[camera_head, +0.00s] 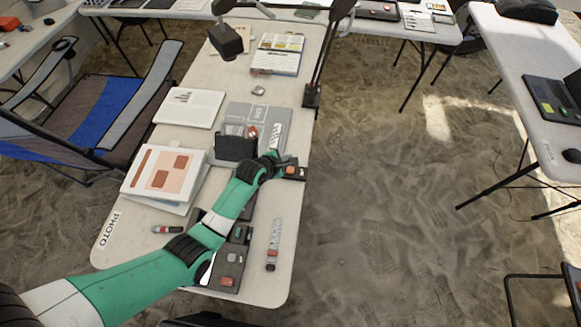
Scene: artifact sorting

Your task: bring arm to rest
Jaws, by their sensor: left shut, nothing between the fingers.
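My left arm comes in from the lower left, green and white, and reaches over the long white table (210,275) marked PHOTO. Its dark left gripper (280,160) is near the table's right edge, shut and empty. Just beyond its tip is a small dark tray (299,174) with an orange-brown piece (290,170); I cannot tell whether the gripper touches it. A dark sorting tray (229,283) with reddish pieces lies partly hidden under my forearm. My right gripper is not in view.
A black box (236,147) and a grey board (272,117) lie beside the gripper. A scale bar (274,245) lies at the front right. A lamp stand (312,95) rises at the right edge. A folding chair (95,108) stands left.

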